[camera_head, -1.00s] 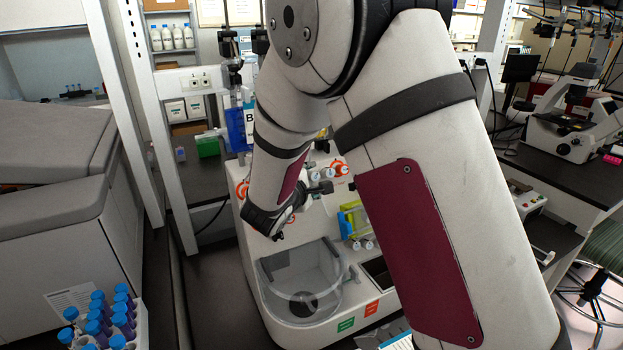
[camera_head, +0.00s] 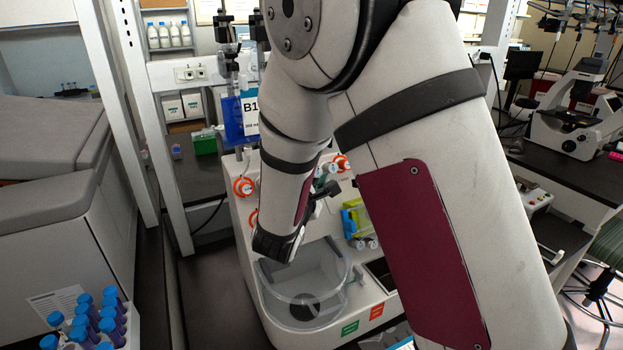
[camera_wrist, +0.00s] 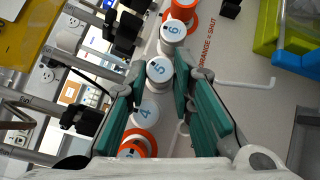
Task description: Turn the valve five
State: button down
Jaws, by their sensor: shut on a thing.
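Valve five (camera_wrist: 160,70), a white round cap marked 5, sits between the teal fingers of my gripper (camera_wrist: 162,82) in the wrist view. The fingers are closed on its two sides. The white valve 6 (camera_wrist: 173,31) is just above it and valve 4 (camera_wrist: 146,112) just below, both close to the fingers. In the head view my gripper (camera_head: 326,190) reaches the front panel of the white cell processor (camera_head: 249,275). Valve five cannot be made out there.
Orange-ringed knobs (camera_head: 243,187) stand on the panel's left. A clear round bowl (camera_head: 305,312) sits below my forearm. A green-yellow part (camera_head: 353,218) is right of the gripper. A rack of blue-capped tubes (camera_head: 100,322) is at lower left.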

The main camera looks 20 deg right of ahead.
jog(key=shift+n, duration=0.3)
jog(key=c, duration=1.4)
grip_release()
jog(key=shift+s, duration=0.1)
jog(key=f+v, duration=0.1)
jog(key=v, duration=1)
jog(key=shift+s+r, duration=0.35)
jog(key=shift+s, duration=0.1)
jog(key=shift+a, duration=0.15)
